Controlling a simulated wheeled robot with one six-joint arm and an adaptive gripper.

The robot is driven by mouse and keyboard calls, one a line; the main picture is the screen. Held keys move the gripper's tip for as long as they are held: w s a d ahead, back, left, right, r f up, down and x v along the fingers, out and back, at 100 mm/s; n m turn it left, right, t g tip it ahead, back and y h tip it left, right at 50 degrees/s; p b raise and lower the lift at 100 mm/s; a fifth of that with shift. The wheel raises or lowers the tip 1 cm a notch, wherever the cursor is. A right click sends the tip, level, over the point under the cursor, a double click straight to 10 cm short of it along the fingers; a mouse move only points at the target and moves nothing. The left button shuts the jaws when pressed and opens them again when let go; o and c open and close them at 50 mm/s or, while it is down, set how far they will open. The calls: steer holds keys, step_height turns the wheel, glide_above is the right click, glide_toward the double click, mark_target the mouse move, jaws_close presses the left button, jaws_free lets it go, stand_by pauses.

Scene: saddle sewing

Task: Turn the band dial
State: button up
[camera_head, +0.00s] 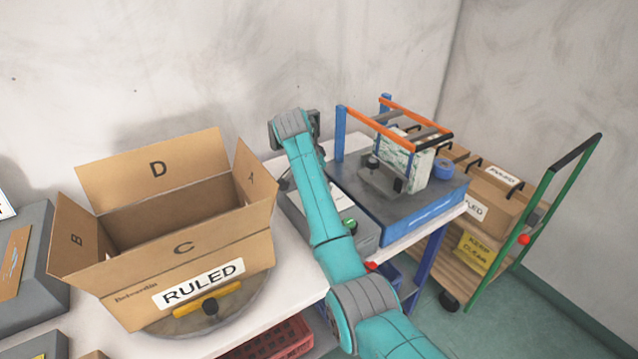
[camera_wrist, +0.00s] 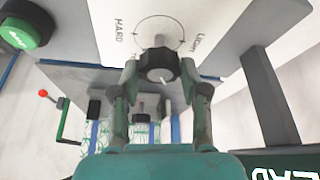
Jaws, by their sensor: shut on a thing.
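In the head view my arm hides the dial and the fingers. The grey console (camera_head: 366,241) with its white panel shows there beside my arm.
A green button (camera_wrist: 22,33) sits near the dial. A blue machine (camera_head: 400,216) with an orange-railed frame stands right of the console. An open carton marked RULED (camera_head: 185,262) stands left of my arm. A green-handled trolley (camera_head: 540,200) with boxes is at the right.

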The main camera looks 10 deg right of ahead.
steer(key=o, duration=1.1)
steer(key=shift+o, duration=0.2)
steer(key=v, duration=0.7)
steer(key=shift+r, duration=0.25)
steer(key=shift+a, duration=0.1)
